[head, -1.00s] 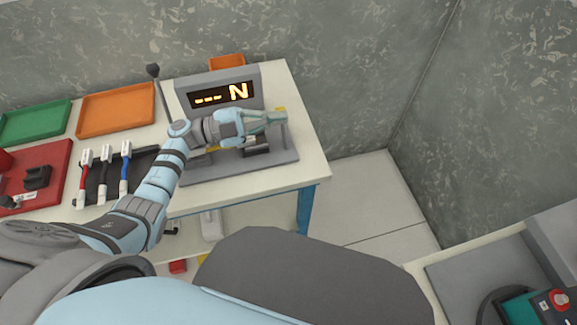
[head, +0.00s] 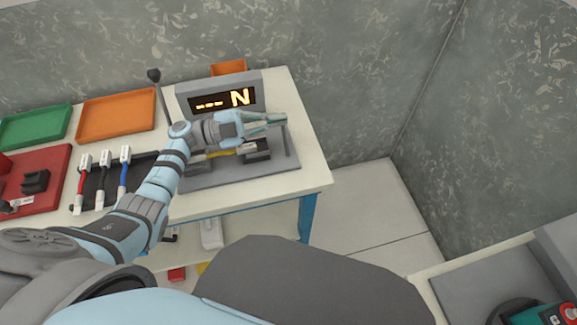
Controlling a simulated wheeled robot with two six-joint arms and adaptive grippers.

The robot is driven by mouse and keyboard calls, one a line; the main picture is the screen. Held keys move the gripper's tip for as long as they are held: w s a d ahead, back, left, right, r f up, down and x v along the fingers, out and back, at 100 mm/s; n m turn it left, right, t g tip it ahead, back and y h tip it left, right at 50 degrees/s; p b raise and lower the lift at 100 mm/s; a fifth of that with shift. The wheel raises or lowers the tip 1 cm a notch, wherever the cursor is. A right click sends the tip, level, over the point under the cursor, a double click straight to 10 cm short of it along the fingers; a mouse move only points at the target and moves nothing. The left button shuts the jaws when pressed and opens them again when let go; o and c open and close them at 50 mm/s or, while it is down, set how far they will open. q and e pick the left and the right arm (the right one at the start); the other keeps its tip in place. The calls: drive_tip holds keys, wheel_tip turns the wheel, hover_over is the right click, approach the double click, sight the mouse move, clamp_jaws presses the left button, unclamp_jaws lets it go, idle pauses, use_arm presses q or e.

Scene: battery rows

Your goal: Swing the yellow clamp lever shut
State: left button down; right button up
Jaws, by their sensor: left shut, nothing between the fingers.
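The test fixture is a grey plate (head: 240,178) on the table, with dark blocks (head: 257,150) on it. Yellow of the clamp lever (head: 221,154) shows low over the fixture, just below my left gripper; the rest of it is hidden or too small to tell. My left gripper (head: 282,119) reaches in from the left, points right and is shut on nothing. It is above the fixture, in front of the display's lower edge. Whether it touches the lever cannot be told. My right gripper is not in view.
A grey display (head: 220,101) reading "--- N" stands behind the fixture. A thin post (head: 289,142) rises at the plate's right. Left are a rack of leads (head: 104,180), an orange tray (head: 117,112), a green tray (head: 36,127) and a red tray (head: 48,177).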

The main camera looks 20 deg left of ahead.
use_arm(q)
wheel_tip(320, 180, up, 4)
drive_tip(key=s+d+f+p, duration=0.1)
drive_tip(key=s+d+p, duration=0.1)
drive_tip(key=p, duration=0.3)
drive_tip(key=b+v, duration=0.2)
drive_tip(key=v, duration=0.8)
drive_tip(key=shift+f, duration=0.1)
